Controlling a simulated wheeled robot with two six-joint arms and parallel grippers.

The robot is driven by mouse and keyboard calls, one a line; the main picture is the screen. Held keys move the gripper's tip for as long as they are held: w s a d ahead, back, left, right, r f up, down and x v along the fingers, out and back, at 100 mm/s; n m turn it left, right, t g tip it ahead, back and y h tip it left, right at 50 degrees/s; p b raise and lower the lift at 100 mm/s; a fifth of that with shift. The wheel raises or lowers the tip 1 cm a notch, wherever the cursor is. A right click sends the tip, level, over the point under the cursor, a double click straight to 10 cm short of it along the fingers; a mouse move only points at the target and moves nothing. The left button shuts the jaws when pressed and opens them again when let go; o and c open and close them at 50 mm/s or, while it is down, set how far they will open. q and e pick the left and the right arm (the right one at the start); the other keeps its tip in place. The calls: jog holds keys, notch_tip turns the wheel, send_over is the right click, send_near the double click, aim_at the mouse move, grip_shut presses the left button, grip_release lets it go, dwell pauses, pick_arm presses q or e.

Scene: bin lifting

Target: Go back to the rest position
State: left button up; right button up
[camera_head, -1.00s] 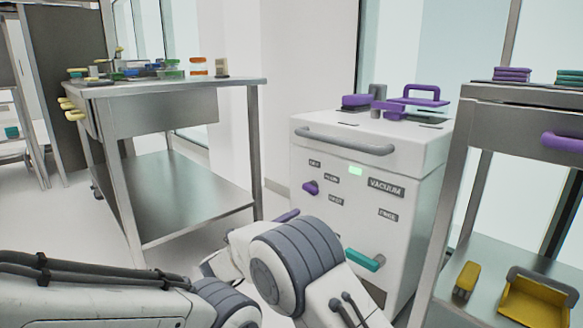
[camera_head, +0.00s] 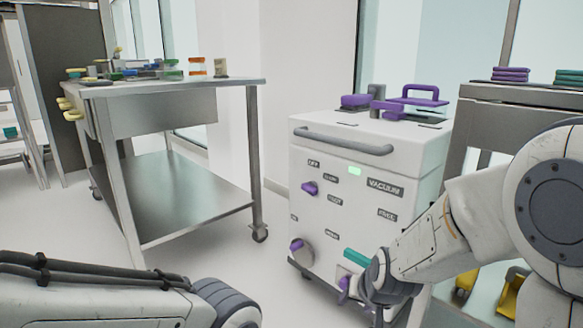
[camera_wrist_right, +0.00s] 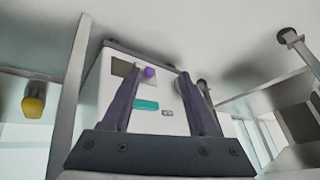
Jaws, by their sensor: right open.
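My right gripper (camera_head: 345,290) is low in front of the white vacuum cabinet in the head view, close to its teal handle (camera_head: 361,258). In the right wrist view its two purple fingers (camera_wrist_right: 160,74) are spread apart with nothing between them. The cabinet front (camera_wrist_right: 172,122) and the teal handle (camera_wrist_right: 146,105) show beyond the fingers. I cannot tell if a finger touches the cabinet. My left arm lies along the bottom left of the head view; its gripper is out of frame.
The white cabinet (camera_head: 340,190) has purple knobs and purple parts on top. A steel table (camera_head: 175,85) with small coloured items stands left. A steel cart (camera_head: 490,95) stands right, partly hidden by my right arm. Yellow bins (camera_head: 510,290) sit low there. Floor shows between table and cabinet.

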jog(key=s+d+f+n+g, duration=0.1)
jog(key=s+d+g, duration=0.1)
jog(key=s, duration=0.4)
jog(key=s+d+f+n+g, duration=0.1)
jog(key=s+d+f+n, duration=0.15)
jog(key=s, duration=0.25)
jog(key=s+a+r+n+g+p, duration=0.1)
jog(key=s+a+r+n+p, duration=0.1)
jog(key=s+a+r+p, duration=0.45)
jog(key=s+a+r+n+g+p, duration=0.1)
jog(key=s+a+r+n+p, duration=0.15)
jog(key=r+p, duration=0.7)
jog(key=s+a+r+n+g+p, duration=0.15)
jog(key=s+a+r+p, duration=0.3)
jog(key=r, duration=0.65)
notch_tip(320, 180, up, 36)
jog(key=p, duration=3.5)
jog(key=shift+s+p, duration=0.3)
jog(key=shift+p, duration=0.05)
